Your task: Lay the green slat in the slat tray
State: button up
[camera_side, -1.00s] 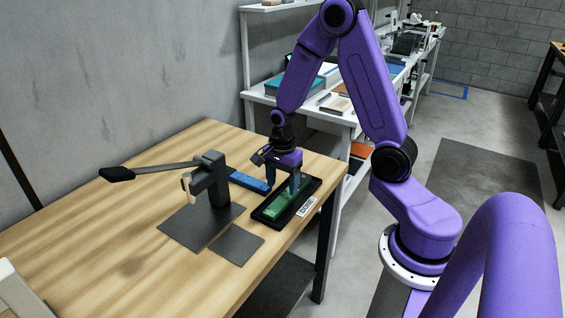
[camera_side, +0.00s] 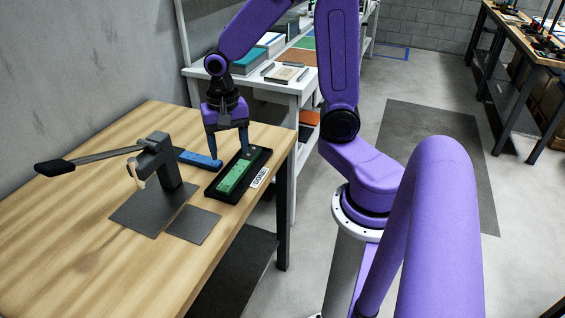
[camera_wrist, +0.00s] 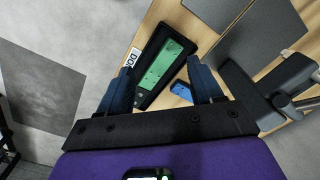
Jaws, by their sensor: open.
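The green slat (camera_side: 234,178) lies lengthwise inside the black slat tray (camera_side: 210,191) near the table's right edge. It looks flat there, and no finger touches it. The wrist view also shows the green slat (camera_wrist: 168,62) within the dark tray (camera_wrist: 150,47). My gripper (camera_side: 229,153) is open and empty, above the tray's far end, fingers pointing down. In the wrist view the fingers of my gripper (camera_wrist: 158,68) stand apart on either side of the tray.
A blue slat (camera_side: 200,160) lies on the wooden table (camera_side: 80,230) just left of the tray. A grey lever press (camera_side: 155,165) stands further left, its dark base plates (camera_side: 193,225) near the tray. A white shelf unit (camera_side: 275,88) stands behind the table.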

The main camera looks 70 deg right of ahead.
jog(key=s+a+r+n, duration=0.2)
jog(key=s+a+n, duration=0.1)
jog(key=s+n, duration=0.6)
jog(key=s+a+r+n, duration=0.1)
jog(key=s+a+n, duration=0.2)
jog(key=s+n, duration=0.5)
jog(key=shift+s+a+r+n, duration=0.35)
jog(key=shift+a+r+n, duration=0.05)
jog(key=shift+n, duration=2.1)
